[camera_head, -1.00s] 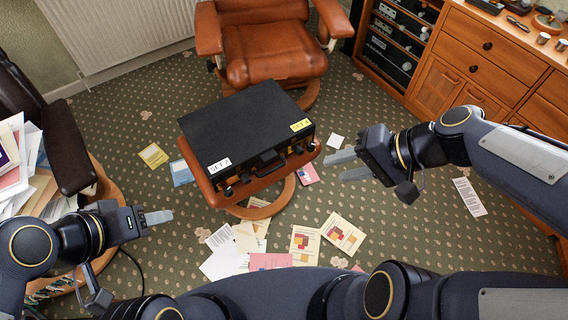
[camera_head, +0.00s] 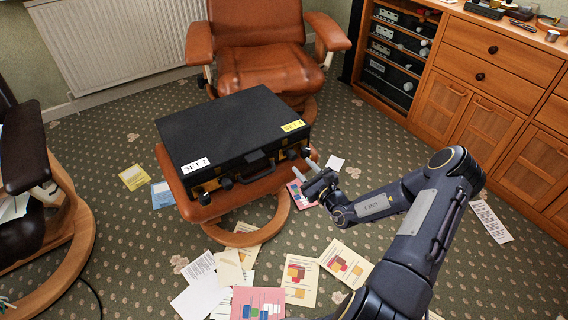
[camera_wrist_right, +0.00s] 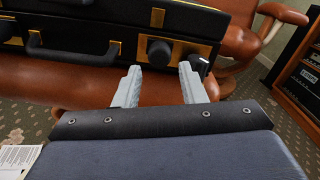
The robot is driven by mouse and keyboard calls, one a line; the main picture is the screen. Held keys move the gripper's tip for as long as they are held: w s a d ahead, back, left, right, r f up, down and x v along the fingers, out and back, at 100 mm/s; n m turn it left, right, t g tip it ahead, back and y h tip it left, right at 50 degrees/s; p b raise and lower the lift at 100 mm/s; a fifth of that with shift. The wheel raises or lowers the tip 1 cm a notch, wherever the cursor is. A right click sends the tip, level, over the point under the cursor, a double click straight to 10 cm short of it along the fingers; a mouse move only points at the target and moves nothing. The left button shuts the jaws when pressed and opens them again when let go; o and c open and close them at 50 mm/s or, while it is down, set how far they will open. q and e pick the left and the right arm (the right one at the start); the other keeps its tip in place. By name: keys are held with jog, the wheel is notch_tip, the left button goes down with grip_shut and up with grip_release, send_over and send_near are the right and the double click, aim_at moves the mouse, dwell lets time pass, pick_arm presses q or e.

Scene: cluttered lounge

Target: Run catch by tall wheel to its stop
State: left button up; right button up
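A black case (camera_head: 232,128) lies closed on a brown leather footstool, with a white "SET 2" label (camera_head: 195,165) and a yellow "SET 4" label (camera_head: 293,126). Its front has a handle (camera_head: 258,166) and dark knobs near both ends, including the front left knob (camera_head: 226,183). In the right wrist view, a round black knob (camera_wrist_right: 159,50) on a brass plate is ahead between my fingers, and a second knob (camera_wrist_right: 200,66) is just right of them. I cannot tell which wheel is taller. My right gripper (camera_head: 321,161) is open at the case's front right; its fingers (camera_wrist_right: 160,72) look empty. My left gripper is out of view.
The footstool (camera_head: 170,175) has a round wooden base. A brown armchair (camera_head: 270,70) stands behind it, and a wooden cabinet (camera_head: 440,105) stands right. Papers (camera_head: 345,263) lie on the carpet in front. A dark chair (camera_head: 25,165) is at left.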

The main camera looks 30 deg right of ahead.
aim_at(294, 158)
jog(key=w, duration=0.2)
jog(key=w+b, duration=0.1)
jog(key=w, duration=0.1)
jog(key=w+b, duration=0.1)
jog(key=w, duration=0.1)
jog(key=shift+w+a, duration=0.1)
jog(key=shift+a, duration=0.2)
jog(key=shift+w+r, duration=0.1)
jog(key=shift+w, duration=0.25)
jog(key=c, duration=0.7)
jog(key=shift+a+r+p, duration=0.25)
jog(key=shift+a+p, duration=0.65)
jog(key=shift+p, duration=0.15)
jog(key=shift+s+a+f, duration=0.1)
jog(key=shift+a+f, duration=0.05)
jog(key=shift+a, duration=0.05)
jog(key=shift+f, duration=0.15)
jog(key=o, duration=0.7)
